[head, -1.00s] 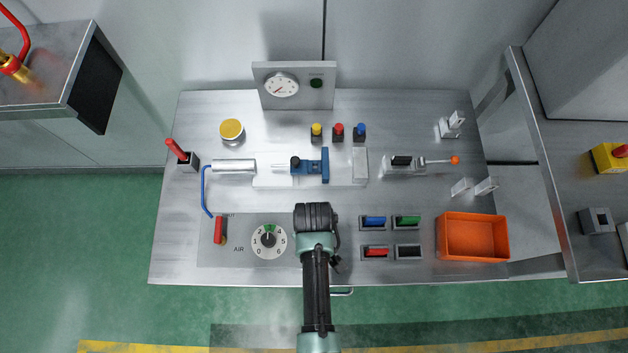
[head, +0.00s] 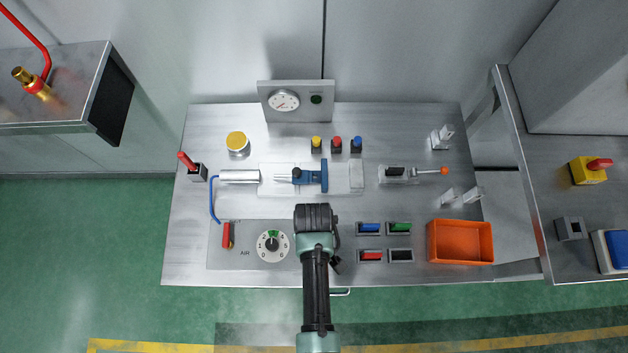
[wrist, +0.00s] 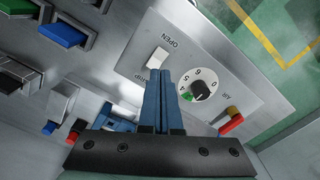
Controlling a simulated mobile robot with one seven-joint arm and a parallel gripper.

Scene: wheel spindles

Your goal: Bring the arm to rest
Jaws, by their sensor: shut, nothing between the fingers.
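My arm (head: 315,275) reaches up from the bottom middle of the head view over the front of the steel bench (head: 190,255). Its dark wrist hides my gripper's fingers there. In the wrist view my gripper (wrist: 164,75) has its two blue-grey fingers together, with nothing between them.
The blue clamp fixture (head: 308,176) lies behind my wrist. Coloured slots with a blue rocker (head: 370,228) and an orange bin (head: 460,243) are to the right. A gauge panel (head: 296,102) stands at the back. Green floor (head: 120,240) is clear at left.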

